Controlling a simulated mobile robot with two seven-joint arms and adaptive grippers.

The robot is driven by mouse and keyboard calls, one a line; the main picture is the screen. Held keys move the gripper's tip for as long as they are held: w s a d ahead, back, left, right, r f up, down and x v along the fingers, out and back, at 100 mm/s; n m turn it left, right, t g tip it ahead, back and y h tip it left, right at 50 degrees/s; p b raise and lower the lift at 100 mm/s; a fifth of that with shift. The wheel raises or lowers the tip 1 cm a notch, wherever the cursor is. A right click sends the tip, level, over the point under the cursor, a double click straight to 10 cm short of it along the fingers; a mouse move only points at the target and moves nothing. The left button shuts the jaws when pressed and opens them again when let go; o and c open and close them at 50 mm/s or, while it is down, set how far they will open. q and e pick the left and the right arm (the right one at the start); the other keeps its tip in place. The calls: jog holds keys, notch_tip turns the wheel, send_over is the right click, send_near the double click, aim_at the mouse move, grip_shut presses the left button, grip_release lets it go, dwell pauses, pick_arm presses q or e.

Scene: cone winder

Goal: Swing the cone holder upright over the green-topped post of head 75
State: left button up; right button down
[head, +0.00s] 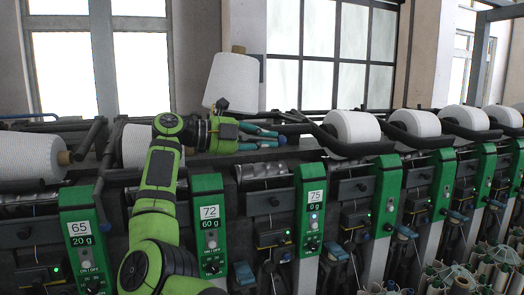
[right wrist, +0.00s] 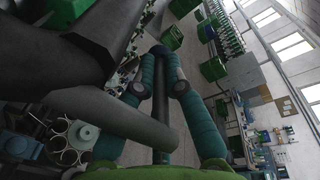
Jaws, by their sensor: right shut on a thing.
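The green-topped post of head 75 (head: 311,208) stands right of centre in the head view. A white yarn cone (head: 232,80) stands raised and slightly tilted behind my right arm, left of that post and higher than the neighbouring cones. My right gripper (head: 283,137) reaches right above the winder, its teal fingers around a dark part of the cone holder (head: 298,128). In the right wrist view the teal fingers (right wrist: 161,82) close in on a dark bar, and a thick grey cylinder crosses in front. The exact grip point is partly hidden. My left gripper is not seen.
Posts of head 72 (head: 208,225) and head 65 (head: 84,240) stand to the left. White cones lie in the row at left (head: 28,158) and right (head: 352,130). A metal drum (head: 262,170) shows below the gripper. Dark holder arms crowd the row.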

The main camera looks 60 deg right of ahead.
jog(key=shift+s+d+r+h, duration=0.1)
jog(key=shift+s+r+h, duration=0.05)
jog(key=shift+r+h, duration=0.15)
dwell(0.4)
jog(key=c, duration=1.3)
grip_release()
jog(key=shift+s+d+f, duration=0.1)
jog(key=shift+s+d, duration=0.15)
jog(key=shift+d, duration=0.05)
jog(key=shift+w+a, duration=0.3)
jog(key=shift+a, duration=0.05)
jog(key=v, duration=1.1)
jog(key=shift+w, duration=0.1)
